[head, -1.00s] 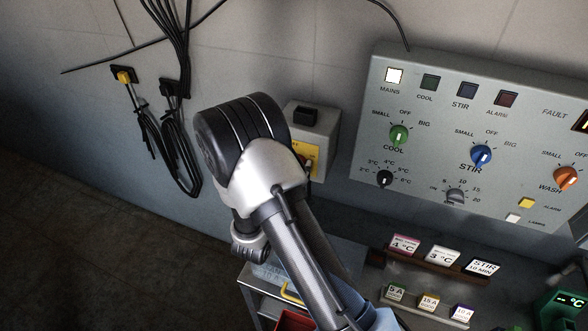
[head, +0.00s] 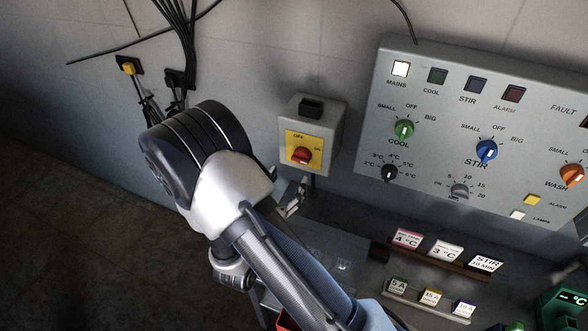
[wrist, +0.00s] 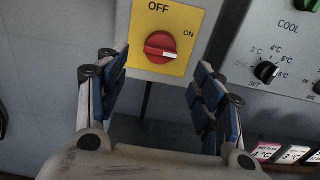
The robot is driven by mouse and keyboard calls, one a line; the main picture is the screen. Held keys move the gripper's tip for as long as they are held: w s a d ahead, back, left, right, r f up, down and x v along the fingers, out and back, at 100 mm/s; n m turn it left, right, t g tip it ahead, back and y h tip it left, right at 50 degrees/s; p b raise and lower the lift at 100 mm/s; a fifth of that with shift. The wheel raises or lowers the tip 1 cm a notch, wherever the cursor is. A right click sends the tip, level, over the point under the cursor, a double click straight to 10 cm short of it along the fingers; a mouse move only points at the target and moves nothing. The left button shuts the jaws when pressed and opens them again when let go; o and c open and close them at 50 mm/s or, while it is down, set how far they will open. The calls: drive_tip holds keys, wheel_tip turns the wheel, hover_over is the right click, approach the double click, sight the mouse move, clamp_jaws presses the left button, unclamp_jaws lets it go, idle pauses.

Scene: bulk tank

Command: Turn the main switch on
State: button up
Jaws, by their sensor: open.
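The main switch is a red rotary knob (head: 301,155) on a yellow plate (head: 317,142) of a grey wall box (head: 323,118). In the wrist view the red knob (wrist: 160,47) shows with OFF above it and ON to its right. Its grip bar lies about level, its pale mark appearing to face the ON side. My gripper (wrist: 160,92) is open and empty, its blue-padded fingers below and either side of the knob, apart from it. In the head view my gripper (head: 293,199) is below the box, partly hidden by my arm.
The control panel (head: 440,130) is right of the box; its white MAINS lamp (head: 400,69) is lit. Cables (head: 183,45) hang on the wall at left. Label blocks (head: 445,251) stand on a rack at lower right.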

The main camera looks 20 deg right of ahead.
drive_tip(key=shift+v, duration=1.75)
drive_tip(key=s+d+r+m+g+h, duration=0.3)
drive_tip(key=s+d+r+m+g, duration=0.6)
drive_tip(key=m+g, duration=0.15)
drive_tip(key=s+d+r+m+g+y, duration=0.2)
drive_tip(key=s+m+g+y, duration=0.25)
drive_tip(key=s+m, duration=0.35)
drive_tip(key=s+a+r+m+t+y, duration=0.2)
drive_tip(key=a+m+t+y, duration=0.1)
drive_tip(key=a+m+y, duration=0.1)
drive_tip(key=s+a+r+m+t+y, duration=0.3)
drive_tip(key=a+m+t+y, duration=0.1)
drive_tip(key=a+y, duration=0.3)
drive_tip(key=shift+s+a+r, duration=0.15)
drive_tip(key=shift+s+a, duration=0.05)
drive_tip(key=shift+a, duration=0.95)
